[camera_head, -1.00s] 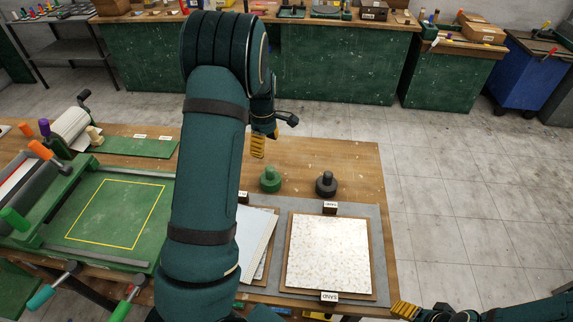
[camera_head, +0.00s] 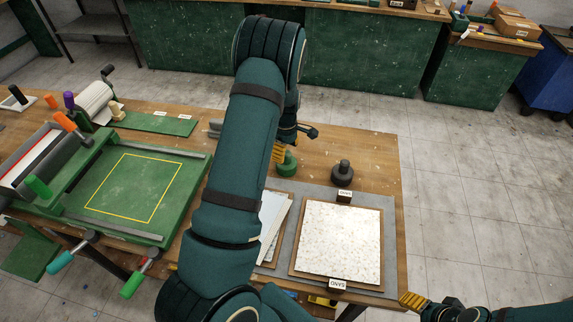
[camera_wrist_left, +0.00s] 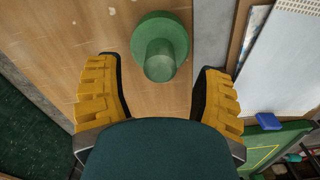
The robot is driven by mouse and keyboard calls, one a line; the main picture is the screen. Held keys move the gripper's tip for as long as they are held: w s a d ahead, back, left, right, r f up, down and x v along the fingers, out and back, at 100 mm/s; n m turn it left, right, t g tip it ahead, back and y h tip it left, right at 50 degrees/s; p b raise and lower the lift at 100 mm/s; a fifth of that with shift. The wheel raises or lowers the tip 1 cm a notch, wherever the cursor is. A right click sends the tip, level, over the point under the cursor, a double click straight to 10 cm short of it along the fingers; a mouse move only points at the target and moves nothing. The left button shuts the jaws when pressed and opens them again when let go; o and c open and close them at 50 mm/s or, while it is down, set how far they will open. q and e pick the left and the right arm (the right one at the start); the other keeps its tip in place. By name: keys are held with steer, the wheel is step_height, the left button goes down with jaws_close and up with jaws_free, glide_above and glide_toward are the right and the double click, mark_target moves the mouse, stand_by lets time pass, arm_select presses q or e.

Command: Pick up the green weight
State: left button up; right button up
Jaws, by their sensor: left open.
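The green weight (camera_head: 287,163) stands upright on the wooden table, a round base with a knob on top. It also shows in the left wrist view (camera_wrist_left: 160,45), ahead of the fingertips and between their lines. My left gripper (camera_head: 280,150) is open, its yellow finger pads (camera_wrist_left: 158,85) apart on either side of the knob. In the head view a yellow finger overlaps the weight's left edge; whether it touches cannot be told. My right gripper (camera_head: 412,300) shows only in part at the table's lower right corner, and its jaw state is unclear.
A dark grey weight (camera_head: 342,174) stands to the right. A speckled square sheet (camera_head: 338,240) lies on a board in front, between SAND labels. A green press (camera_head: 130,195) with a roller fills the left side. The table's right edge (camera_head: 402,220) is near.

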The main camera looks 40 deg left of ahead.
mark_target(287, 161)
arm_select(q)
step_height(287, 161, down, 4)
steer(key=shift+d+r+b, duration=0.1)
steer(key=shift+b, duration=0.85)
steer(key=shift+r, duration=0.1)
jaws_close()
